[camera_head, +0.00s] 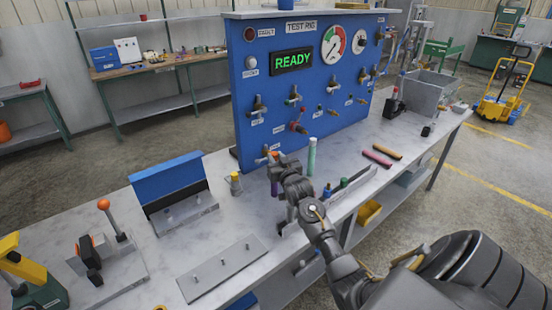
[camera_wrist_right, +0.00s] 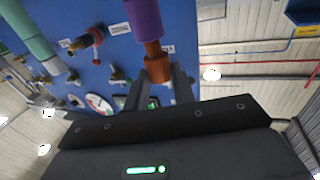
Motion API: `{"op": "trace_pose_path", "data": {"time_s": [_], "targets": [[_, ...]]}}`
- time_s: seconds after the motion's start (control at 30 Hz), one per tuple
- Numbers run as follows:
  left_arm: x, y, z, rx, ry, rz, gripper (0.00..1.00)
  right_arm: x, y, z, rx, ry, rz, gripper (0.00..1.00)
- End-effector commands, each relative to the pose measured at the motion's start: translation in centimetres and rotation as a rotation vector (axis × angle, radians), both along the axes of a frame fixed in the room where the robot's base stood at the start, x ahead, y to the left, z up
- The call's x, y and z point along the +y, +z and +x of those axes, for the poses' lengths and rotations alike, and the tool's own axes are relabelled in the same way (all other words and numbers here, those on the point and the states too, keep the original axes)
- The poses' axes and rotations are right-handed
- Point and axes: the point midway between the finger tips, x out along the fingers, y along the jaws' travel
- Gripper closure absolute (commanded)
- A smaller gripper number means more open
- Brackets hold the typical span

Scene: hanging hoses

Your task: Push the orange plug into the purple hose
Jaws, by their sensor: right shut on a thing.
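My right gripper (camera_head: 273,163) is at the front of the blue test panel, over the bench. In the wrist view its two fingers (camera_wrist_right: 159,78) are shut on the orange plug (camera_wrist_right: 157,66). The plug also shows as a small orange spot in the head view (camera_head: 275,154). Its narrower stem points at the end of the purple hose (camera_wrist_right: 145,18) and meets it; I cannot tell how deep the stem sits. In the head view the purple hose (camera_head: 274,188) shows just below the plug, mostly hidden by my gripper. My left gripper is not in view.
A teal hose (camera_head: 312,157) stands upright right of my gripper. The test panel (camera_head: 262,105) with valves and a gauge is close behind.

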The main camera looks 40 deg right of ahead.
Motion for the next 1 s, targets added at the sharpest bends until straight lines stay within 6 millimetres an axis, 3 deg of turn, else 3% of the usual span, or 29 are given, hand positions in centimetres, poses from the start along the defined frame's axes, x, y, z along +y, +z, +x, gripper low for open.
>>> {"op": "trace_pose_path", "data": {"time_s": [1.0], "targets": [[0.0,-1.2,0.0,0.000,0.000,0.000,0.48,0.0,-2.2,0.0,0.003,0.000,0.001,0.97]]}}
